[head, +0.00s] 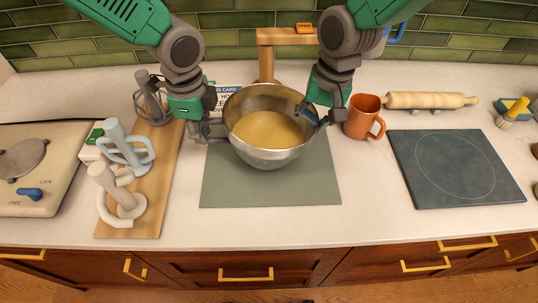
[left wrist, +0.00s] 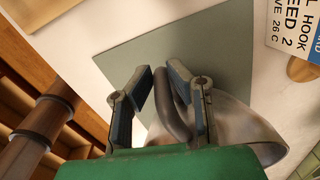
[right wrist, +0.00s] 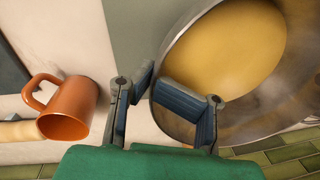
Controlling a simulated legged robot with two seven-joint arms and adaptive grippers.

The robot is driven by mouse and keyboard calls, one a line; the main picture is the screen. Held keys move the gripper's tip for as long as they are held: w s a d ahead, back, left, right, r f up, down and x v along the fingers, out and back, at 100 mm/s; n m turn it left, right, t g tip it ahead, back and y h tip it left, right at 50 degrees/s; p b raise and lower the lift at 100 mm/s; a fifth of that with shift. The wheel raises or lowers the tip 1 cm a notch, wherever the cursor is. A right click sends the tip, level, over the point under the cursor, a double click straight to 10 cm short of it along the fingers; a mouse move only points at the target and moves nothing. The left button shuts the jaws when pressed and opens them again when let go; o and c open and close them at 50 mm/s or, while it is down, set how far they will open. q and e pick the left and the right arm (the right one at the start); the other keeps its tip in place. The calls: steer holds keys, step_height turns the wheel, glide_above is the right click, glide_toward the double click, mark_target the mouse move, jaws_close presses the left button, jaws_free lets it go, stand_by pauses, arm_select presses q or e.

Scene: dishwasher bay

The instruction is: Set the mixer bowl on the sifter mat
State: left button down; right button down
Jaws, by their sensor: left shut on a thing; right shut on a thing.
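The mixer bowl (head: 266,155) is steel with yellow contents, upright between my two grippers and over the grey-green mat (head: 225,190). I cannot tell whether its base touches this mat. Nothing marks either mat as the sifter mat; a dark slate mat (head: 455,170) with a thin circle lies bare at right. My left gripper (head: 213,130) is shut on the bowl's left handle, seen between its fingers in the left wrist view (left wrist: 175,115). My right gripper (head: 316,116) is shut on the bowl's right side; in the right wrist view its fingers straddle the rim (right wrist: 163,82).
An orange mug (head: 360,118) stands close to my right gripper. A rolling pin (head: 430,100) lies behind the slate mat. A wooden stand (head: 266,60) is behind the bowl.

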arm_select(q)
steer(key=shift+f, duration=0.8)
arm_select(e)
steer(key=shift+w+f, duration=0.2)
steer(key=shift+f, duration=0.5)
arm_select(q)
steer(key=c, duration=1.7)
jaws_free()
arm_select(e)
steer(key=c, duration=1.8)
jaws_free()
arm_select(q)
steer(key=shift+o, duration=1)
arm_select(e)
steer(key=o, duration=0.5)
steer(key=shift+s, duration=0.1)
arm_select(q)
steer(key=shift+s, duration=0.1)
arm_select(e)
steer(key=shift+o, duration=0.2)
steer(key=shift+s, duration=0.1)
steer(key=shift+f, duration=0.1)
